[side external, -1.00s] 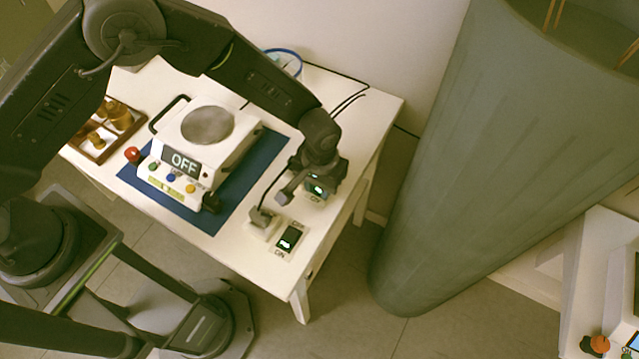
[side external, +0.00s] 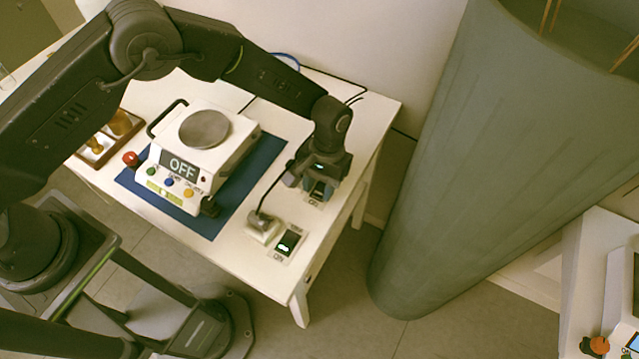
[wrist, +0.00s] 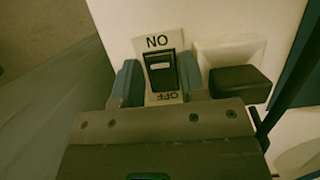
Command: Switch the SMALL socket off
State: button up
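My gripper (side external: 320,180) is low over the far switch (side external: 316,193) at the table's right edge and hides most of it in the side view. In the wrist view my gripper (wrist: 158,80) is open, its two blue-grey fingers on either side of the dark rocker (wrist: 160,75). Its plate reads ON and OFF upside down, with OFF nearest the gripper. I cannot tell which end is pressed or whether the fingers touch it. I cannot read a size label on either.
A plug (side external: 262,224) sits in a white socket beside the nearer switch. A dark plug (wrist: 240,82) stands close to the right finger. A white hotplate (side external: 192,165) reading OFF stands on a blue mat (side external: 240,188). A wooden tray (side external: 92,155) is at left.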

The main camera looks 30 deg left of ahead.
jog(key=v, duration=1.4)
jog(key=shift+f, duration=0.1)
jog(key=s+a+r+t+h, duration=0.1)
jog(key=s+a+r+t, duration=0.15)
jog(key=a+r, duration=0.55)
jog(key=s+a+r+t, duration=0.25)
jog(key=a+r, duration=0.25)
jog(key=r, duration=0.5)
jog(key=s+a+r+t, duration=0.1)
jog(key=s+a+t, duration=0.1)
jog(key=s+a, duration=0.3)
jog(key=s+a+r+t+y, duration=0.1)
jog(key=s+a, duration=0.5)
jog(key=s, duration=0.7)
jog(key=shift+s+a+r+t, duration=0.2)
jog(key=shift+r+t, duration=0.05)
jog(key=shift+t, duration=0.25)
